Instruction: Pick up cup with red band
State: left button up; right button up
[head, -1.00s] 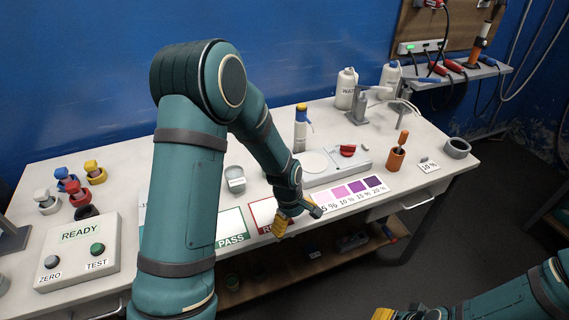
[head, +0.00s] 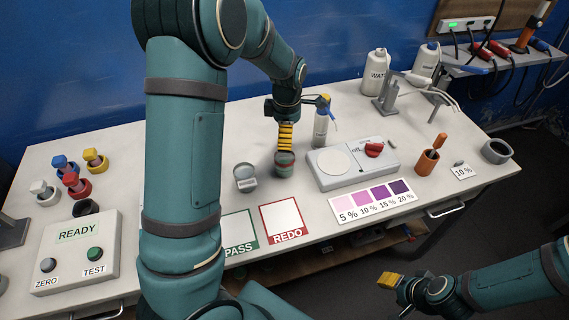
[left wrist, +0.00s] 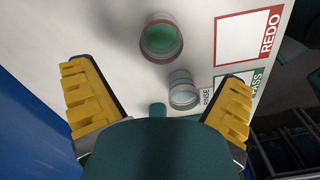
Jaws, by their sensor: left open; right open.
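The cup with a red band (head: 284,170) stands on the bench, left of the grey device; its upper part is partly hidden by my gripper in the head view. In the left wrist view the cup (left wrist: 160,38) shows a reddish band and green inside, near the top edge. My left gripper (head: 285,150) is above the cup, pointing down. My right gripper (head: 388,281) is open and empty, in front of the bench.
A clear rinse cup (head: 245,178) stands close left of the banded cup; it also shows in the left wrist view (left wrist: 183,92). A bottle with a blue and yellow top (head: 321,125) stands behind right. The grey device (head: 353,165) is to the right. PASS and REDO squares lie in front.

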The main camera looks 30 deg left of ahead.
pick_arm(q)
send_near(285, 161)
jog(key=shift+s+d+f+b, duration=0.3)
jog(key=shift+s+d+f, duration=0.55)
jog(key=shift+s+f, duration=0.05)
jog(key=f, duration=0.4)
jog(key=shift+s+a+f, duration=0.2)
jog(key=shift+s, duration=0.05)
jog(key=shift+w+f+b, duration=0.1)
jog(key=shift+f+b, duration=0.2)
jog(key=shift+f, duration=0.2)
jog(key=shift+r, duration=0.1)
jog(key=shift+c, duration=0.2)
jog(key=c, duration=1.3)
